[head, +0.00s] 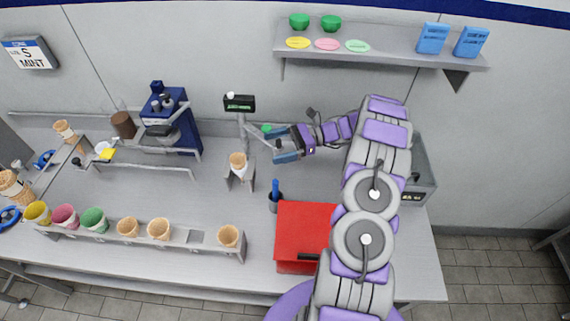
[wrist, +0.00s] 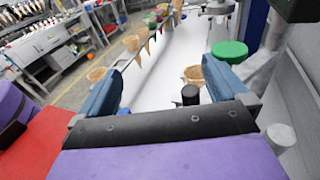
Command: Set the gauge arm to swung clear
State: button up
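A grey post with a black display box (head: 239,103) stands at the back of the counter. A thin grey bar, seemingly the gauge arm (head: 256,143), slants from the post toward my gripper. A green round cap (head: 267,128) is beside it and also shows in the wrist view (wrist: 229,52). My gripper (head: 276,146) is open, its blue fingers apart. In the wrist view, a black knob (wrist: 190,95) shows between the fingers (wrist: 165,85); I cannot tell whether they touch it. A cone (head: 238,160) stands in a small holder below the display.
A blue machine (head: 170,118) is at the left. A rack of cups and cones (head: 195,238) lines the front edge. A shelf (head: 380,50) hangs above.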

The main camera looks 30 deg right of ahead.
jog(key=shift+n+y, duration=0.4)
jog(key=shift+y, duration=0.2)
jog(key=s+r, duration=0.1)
jog(key=r, duration=0.1)
jog(key=s+r, duration=0.2)
jog(key=shift+s+a+r, duration=0.1)
jog(key=shift+a+r, duration=0.05)
jog(key=shift+r, duration=0.15)
jog(key=c, duration=0.6)
jog(key=s+a+f, duration=0.1)
jog(key=s+a, duration=0.1)
jog(key=s, duration=0.6)
jog(key=shift+a, duration=0.3)
